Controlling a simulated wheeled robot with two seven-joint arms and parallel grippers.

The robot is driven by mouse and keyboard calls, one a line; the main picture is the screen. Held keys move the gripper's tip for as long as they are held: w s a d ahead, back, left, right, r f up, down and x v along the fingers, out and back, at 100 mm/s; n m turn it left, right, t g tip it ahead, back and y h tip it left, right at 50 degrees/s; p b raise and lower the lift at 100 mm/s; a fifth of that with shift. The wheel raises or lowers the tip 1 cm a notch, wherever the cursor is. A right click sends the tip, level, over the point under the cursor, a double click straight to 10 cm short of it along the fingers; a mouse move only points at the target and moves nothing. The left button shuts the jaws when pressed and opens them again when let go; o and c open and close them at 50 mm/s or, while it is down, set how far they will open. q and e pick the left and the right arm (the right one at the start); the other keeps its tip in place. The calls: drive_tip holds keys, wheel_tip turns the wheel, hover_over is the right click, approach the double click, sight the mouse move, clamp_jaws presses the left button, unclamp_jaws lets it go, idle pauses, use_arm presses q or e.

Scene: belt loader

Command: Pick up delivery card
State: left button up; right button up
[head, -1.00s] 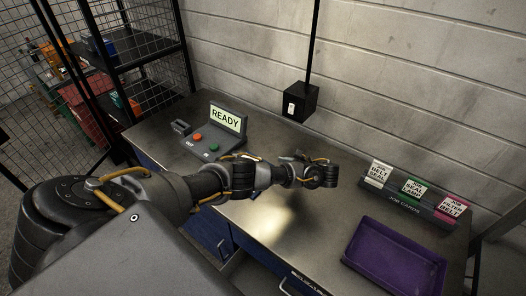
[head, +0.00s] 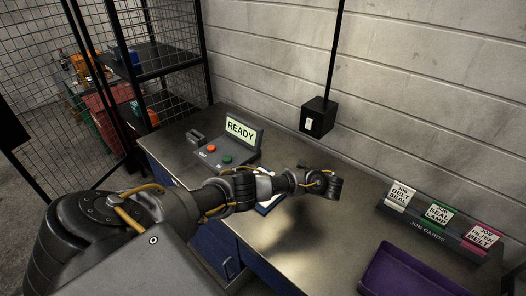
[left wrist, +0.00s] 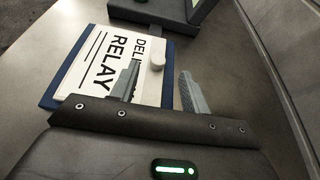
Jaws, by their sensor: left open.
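The delivery card (left wrist: 110,62) lies on the bench in the left wrist view. In the head view the left gripper (head: 327,186) is over the bench, and my forearm hides most of the card (head: 268,203). My right gripper is not in view.
A console (head: 228,150) with a READY screen, a red and a green button stands behind the card. A job-card rack (head: 428,233) and purple tray (head: 410,275) are at the right. A black switch box (head: 318,118) is on the back wall. The middle bench is clear.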

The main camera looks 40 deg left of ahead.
use_arm(q)
drive_tip(key=b+x, duration=0.2)
drive_tip(key=shift+s+a+f, duration=0.15)
drive_tip(key=shift+a+f, duration=0.15)
drive_tip(key=shift+f, duration=0.1)
drive_tip(key=shift+a+f+p, duration=0.15)
drive_tip(key=shift+a+p, duration=0.25)
drive_tip(key=shift+a, duration=0.7)
drive_tip(key=shift+d, duration=0.1)
drive_tip(key=shift+c, duration=0.5)
clamp_jaws()
